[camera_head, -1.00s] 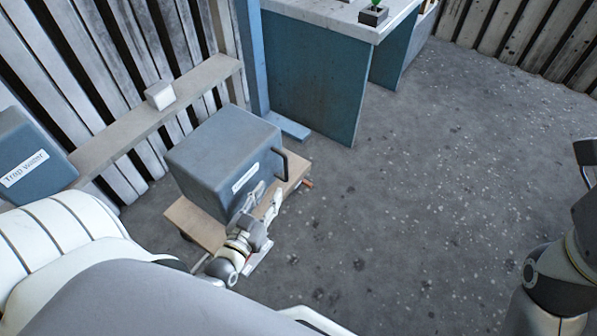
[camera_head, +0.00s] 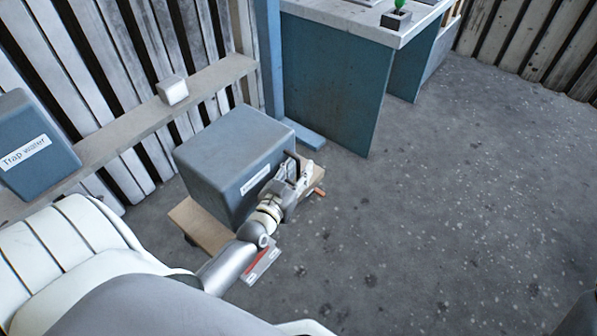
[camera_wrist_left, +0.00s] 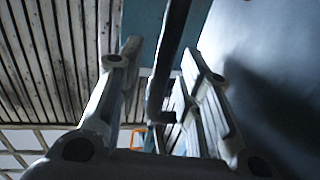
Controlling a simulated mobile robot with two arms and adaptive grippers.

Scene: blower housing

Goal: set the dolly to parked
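The dolly (camera_head: 203,228) is a low wooden board on the floor, with a large blue-grey box (camera_head: 225,150) standing on it. A small orange-brown piece (camera_head: 319,191) sticks out at its right end. My left gripper (camera_head: 301,172) is at the box's right end, over the handle, and hides most of it. In the left wrist view a dark bar, the handle (camera_wrist_left: 171,60), runs between the two spread fingers of the left gripper (camera_wrist_left: 165,75), with gaps beside it. The box's side (camera_wrist_left: 265,70) fills the right of that view. My right gripper is out of view.
A shelf ledge (camera_head: 120,137) along the slatted wall carries a small white block (camera_head: 172,90) and a blue "Trap water" container (camera_head: 35,150). A blue-sided bench (camera_head: 335,85) stands behind the dolly, beside a blue post. The floor to the right is clear.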

